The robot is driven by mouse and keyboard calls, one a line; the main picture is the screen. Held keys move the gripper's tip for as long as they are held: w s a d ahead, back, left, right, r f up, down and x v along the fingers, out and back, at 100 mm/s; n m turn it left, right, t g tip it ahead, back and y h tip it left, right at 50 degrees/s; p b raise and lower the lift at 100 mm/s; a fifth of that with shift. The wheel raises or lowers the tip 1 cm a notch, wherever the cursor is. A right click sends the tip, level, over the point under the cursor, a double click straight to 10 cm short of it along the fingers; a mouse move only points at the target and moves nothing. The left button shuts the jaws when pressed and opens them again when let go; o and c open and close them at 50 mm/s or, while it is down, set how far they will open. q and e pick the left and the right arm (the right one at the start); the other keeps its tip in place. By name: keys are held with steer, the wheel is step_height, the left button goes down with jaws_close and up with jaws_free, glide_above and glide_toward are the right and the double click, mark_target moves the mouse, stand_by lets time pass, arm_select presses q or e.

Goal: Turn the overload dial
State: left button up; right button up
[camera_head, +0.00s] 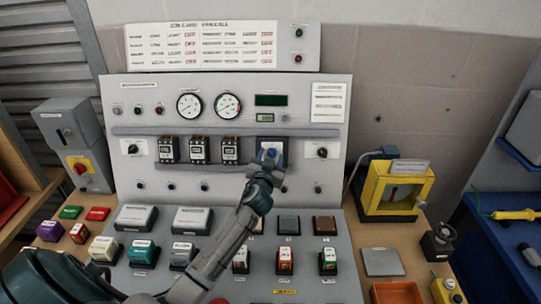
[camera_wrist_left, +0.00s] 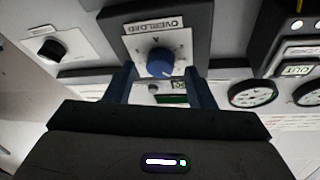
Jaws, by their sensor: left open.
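The overload dial (camera_wrist_left: 160,62) is a round blue knob on a pale scale plate, under a label reading OVERLOAD, in the left wrist view. It sits on a dark box (camera_head: 264,142) at the middle right of the upright panel in the head view. My left gripper (camera_wrist_left: 158,72) is open, with one finger on each side of the knob. A gap shows between the knob and each finger, and nothing is held. In the head view my left gripper (camera_head: 268,160) reaches up to the dial and covers much of it. My right gripper is not in view.
Several dark breaker units (camera_head: 199,149) stand left of the dial. A black knob (camera_head: 322,152) is to its right, and two round gauges (camera_head: 228,105) are above. A sloped desk (camera_head: 205,245) with coloured blocks lies below. A yellow-framed device (camera_head: 394,188) stands at right.

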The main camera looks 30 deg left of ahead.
arm_select(q)
steer(key=shift+w, duration=0.1)
steer(key=c, duration=1)
steer(key=shift+o, duration=0.2)
steer(key=shift+a+r+m+p, duration=0.15)
steer(key=shift+m+p, duration=0.35)
steer(key=shift+p, duration=0.25)
steer(key=m+p, duration=0.1)
steer(key=p, duration=0.1)
steer(key=m+h+p, duration=0.1)
steer(key=m+p, duration=0.1)
steer(key=m+h+p, duration=0.1)
steer(key=p, duration=0.1)
steer(key=shift+r, duration=0.25)
steer(key=shift+f+m+h+p, duration=0.1)
steer(key=shift+m+h+p, duration=0.4)
steer(key=shift+m, duration=0.5)
steer(key=shift+f+m+g+p, duration=0.15)
steer(key=shift+m+g+p, duration=0.2)
steer(key=shift+m, duration=0.75)
steer(key=shift+h, duration=0.4)
